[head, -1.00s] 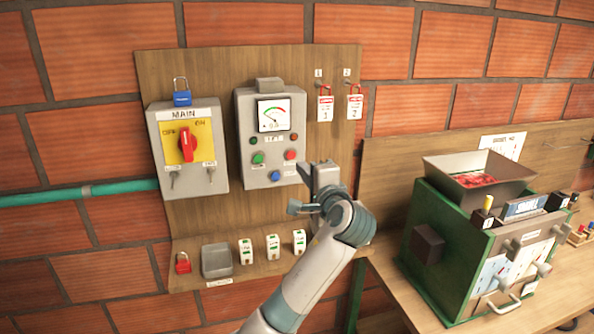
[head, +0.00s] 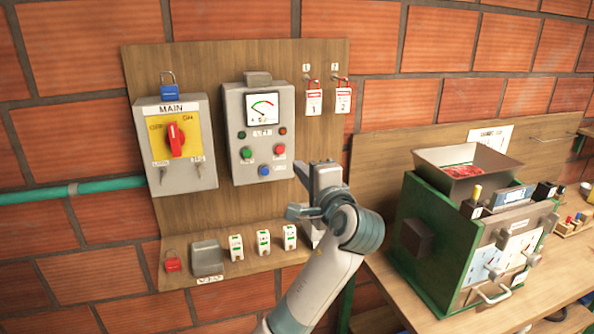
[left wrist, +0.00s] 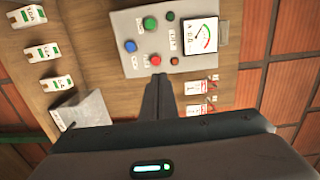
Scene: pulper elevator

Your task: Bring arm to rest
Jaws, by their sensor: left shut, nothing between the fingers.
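My left arm comes in from the bottom of the head view. Its gripper (head: 300,190) is in front of the wooden panel, just right of and below the grey control box (head: 258,135). In the left wrist view the gripper's fingers (left wrist: 157,80) are shut together with nothing between them. They point at the control box (left wrist: 190,62), close to its red button (left wrist: 155,61) in the picture; whether they touch it I cannot tell. My right gripper is in neither view.
The MAIN switch box (head: 175,145) with a blue padlock (head: 170,92) hangs at left. A green machine (head: 470,235) stands on the bench at right.

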